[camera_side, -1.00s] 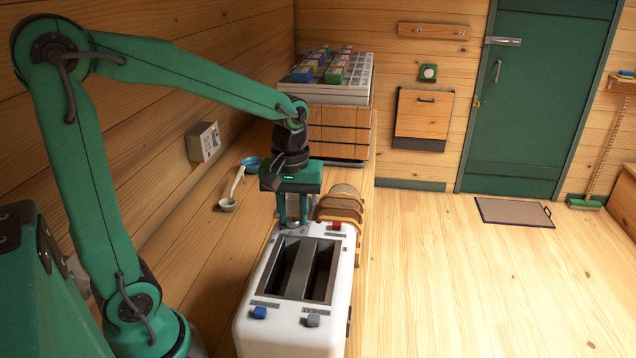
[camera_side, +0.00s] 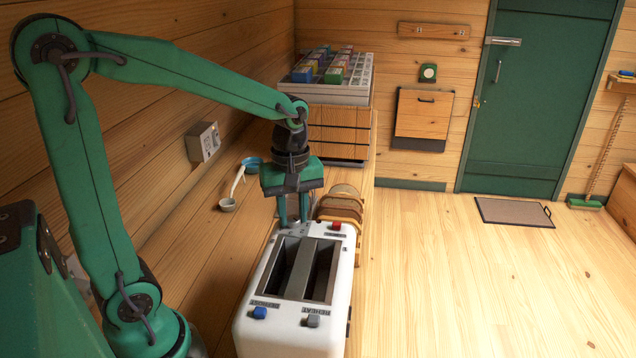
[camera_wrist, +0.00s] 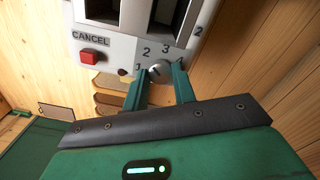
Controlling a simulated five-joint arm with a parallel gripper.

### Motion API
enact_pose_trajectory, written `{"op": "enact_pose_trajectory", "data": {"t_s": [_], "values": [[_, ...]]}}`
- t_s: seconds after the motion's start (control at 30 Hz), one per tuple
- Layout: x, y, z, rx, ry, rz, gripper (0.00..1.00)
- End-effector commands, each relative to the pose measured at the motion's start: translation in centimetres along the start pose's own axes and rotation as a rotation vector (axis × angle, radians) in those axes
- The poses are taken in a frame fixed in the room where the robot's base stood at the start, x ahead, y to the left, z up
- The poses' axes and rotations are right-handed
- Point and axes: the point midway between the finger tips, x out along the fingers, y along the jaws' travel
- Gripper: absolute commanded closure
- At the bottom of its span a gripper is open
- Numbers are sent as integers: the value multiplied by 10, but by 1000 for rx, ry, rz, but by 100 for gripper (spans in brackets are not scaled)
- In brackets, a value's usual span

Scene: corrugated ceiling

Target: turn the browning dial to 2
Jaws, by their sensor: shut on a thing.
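The white toaster (camera_side: 343,275) stands on the wooden counter. Its browning dial (camera_wrist: 158,71) is a small round grey knob on the top face, with the numbers 1, 2, 3 and 4 printed around it in the wrist view. My gripper (camera_side: 293,218) points down at the far end of the toaster. In the wrist view its two green fingers are shut on the dial, one on each side. I cannot tell for certain which number the dial points to. In the side view the dial is hidden by the fingers.
A red cancel button (camera_wrist: 89,57) sits near the dial. A rack of bread slices (camera_side: 340,205) stands close beside the gripper. A blue button (camera_side: 259,313) and a grey button (camera_side: 313,320) are at the toaster's near end. A scoop (camera_side: 228,203) lies left on the counter.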

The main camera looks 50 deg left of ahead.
Motion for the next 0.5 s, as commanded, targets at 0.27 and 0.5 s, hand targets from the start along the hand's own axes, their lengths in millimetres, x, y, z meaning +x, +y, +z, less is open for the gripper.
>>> {"op": "enact_pose_trajectory", "data": {"t_s": [0.27, 0.5], "values": [[0, 0, 0, 2, 0, 0, 51], [0, 0, 0, 2, 0, 0, 51]]}}
